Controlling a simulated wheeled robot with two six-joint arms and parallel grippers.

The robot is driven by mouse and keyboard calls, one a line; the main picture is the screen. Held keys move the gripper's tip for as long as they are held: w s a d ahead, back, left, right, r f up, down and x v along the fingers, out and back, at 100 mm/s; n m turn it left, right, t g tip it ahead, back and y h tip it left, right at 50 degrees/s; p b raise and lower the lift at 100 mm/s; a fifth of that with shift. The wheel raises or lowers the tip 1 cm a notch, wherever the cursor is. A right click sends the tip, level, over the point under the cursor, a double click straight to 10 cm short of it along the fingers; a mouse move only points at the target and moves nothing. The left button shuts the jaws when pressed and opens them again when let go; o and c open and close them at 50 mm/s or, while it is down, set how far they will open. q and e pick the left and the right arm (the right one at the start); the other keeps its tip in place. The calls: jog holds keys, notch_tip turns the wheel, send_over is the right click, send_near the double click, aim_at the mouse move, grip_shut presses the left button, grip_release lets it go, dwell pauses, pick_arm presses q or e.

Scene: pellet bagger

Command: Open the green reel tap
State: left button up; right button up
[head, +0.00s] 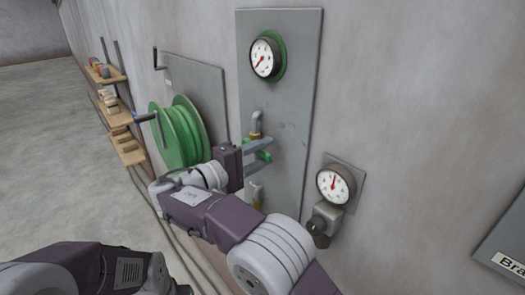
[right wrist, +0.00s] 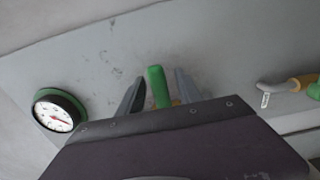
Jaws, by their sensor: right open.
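The green tap handle (head: 263,156) is on the grey wall panel, just under a grey bent pipe with a brass fitting (head: 255,134). My right gripper (head: 258,155) is open around it, one finger above and one below. In the right wrist view the green handle (right wrist: 158,87) stands between the two fingers of my right gripper (right wrist: 160,82), with a small gap showing on each side. The tap body is mostly hidden behind the gripper. The green hose reel (head: 182,132) with its crank is on the wall to the left. My left gripper is out of view.
A green-rimmed gauge (head: 266,57) is above the tap. Another gauge (head: 336,185) with a dark knob (head: 318,232) is at lower right. A brass fitting (head: 256,192) is below the gripper. Wooden shelves (head: 118,115) with small items are at far left; open floor lies beyond.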

jog(key=shift+s+a, duration=0.15)
grip_shut()
jog(key=shift+r, duration=0.1)
dwell(1.2)
